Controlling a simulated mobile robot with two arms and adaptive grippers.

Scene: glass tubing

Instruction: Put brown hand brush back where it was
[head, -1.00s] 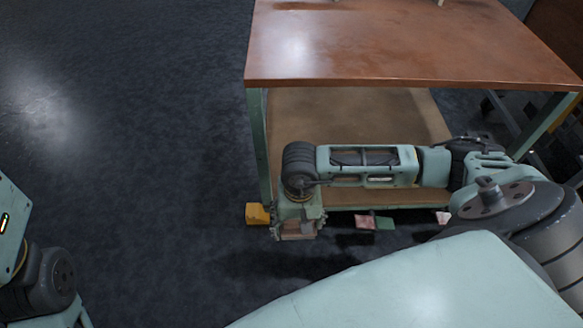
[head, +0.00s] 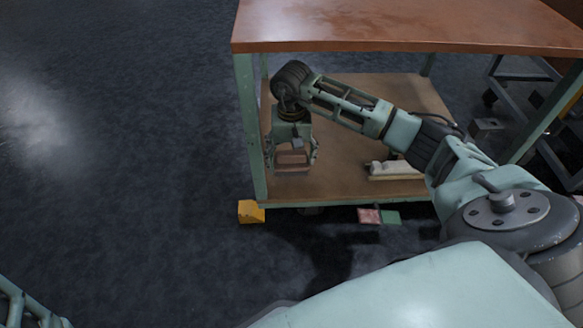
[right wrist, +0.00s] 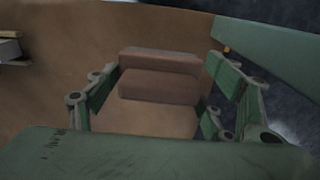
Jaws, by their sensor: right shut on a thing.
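The brown hand brush (head: 292,158) is a brown block between the fingers of my right gripper (head: 293,163). The gripper is shut on it and points down over the left part of the cart's lower shelf (head: 340,180), below the tabletop. In the right wrist view the brush (right wrist: 160,76) lies across between the green fingers, with the brown shelf (right wrist: 60,80) behind it. I cannot tell whether the brush touches the shelf. My left gripper is out of view.
The brown tabletop (head: 400,28) overhangs the shelf, and a green leg (head: 250,130) stands just left of my right gripper. A pale object (head: 395,170) lies on the shelf's right part. A yellow block (head: 251,211), a pink piece (head: 369,215) and a green piece (head: 390,217) lie on the floor.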

